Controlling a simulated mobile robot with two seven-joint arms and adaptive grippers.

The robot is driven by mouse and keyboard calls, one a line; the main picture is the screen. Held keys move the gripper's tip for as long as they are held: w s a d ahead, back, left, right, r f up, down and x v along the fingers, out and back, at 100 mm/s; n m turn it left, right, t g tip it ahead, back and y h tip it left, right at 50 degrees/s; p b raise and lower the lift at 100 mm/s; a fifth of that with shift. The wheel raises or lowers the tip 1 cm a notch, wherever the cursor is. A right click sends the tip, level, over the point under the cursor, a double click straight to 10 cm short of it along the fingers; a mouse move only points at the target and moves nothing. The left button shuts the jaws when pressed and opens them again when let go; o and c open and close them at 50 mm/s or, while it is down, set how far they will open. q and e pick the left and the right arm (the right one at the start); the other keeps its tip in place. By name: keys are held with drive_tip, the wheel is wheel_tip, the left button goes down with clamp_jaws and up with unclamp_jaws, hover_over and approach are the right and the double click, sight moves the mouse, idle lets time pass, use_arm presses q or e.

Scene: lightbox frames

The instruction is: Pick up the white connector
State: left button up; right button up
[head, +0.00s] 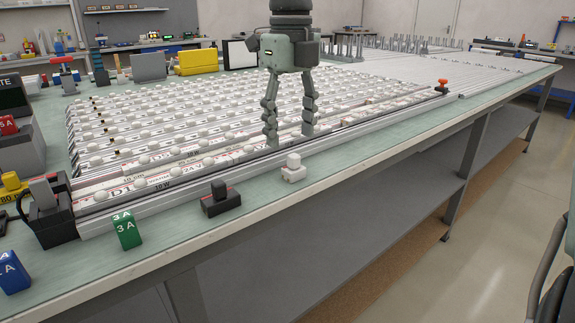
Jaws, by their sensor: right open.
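The white connector (293,169) stands upright on the table near its front edge, just in front of the aluminium rail. It is a small block with a narrower top. My right gripper (289,143) hangs from above with its fingers pointing down, open and empty. Its fingertips appear over the front rows of the light strips, a little above and behind the white connector in the picture. They are apart from it. My left gripper does not show in the head view.
A black connector (220,199) stands left of the white one, and a green 3A block (127,230) further left. A long rail (390,118) runs behind them. A blue block (12,272) sits at the lower left. The table's front edge is close; bare table lies right of the white connector.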

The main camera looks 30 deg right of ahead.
sight(294, 155)
drive_tip(key=f, duration=0.6)
drive_tip(key=shift+s+d+f, duration=0.15)
drive_tip(key=shift+s+f, duration=0.15)
drive_tip(key=c, duration=1.1)
drive_tip(key=shift+r, duration=0.1)
drive_tip(key=shift+c, duration=0.2)
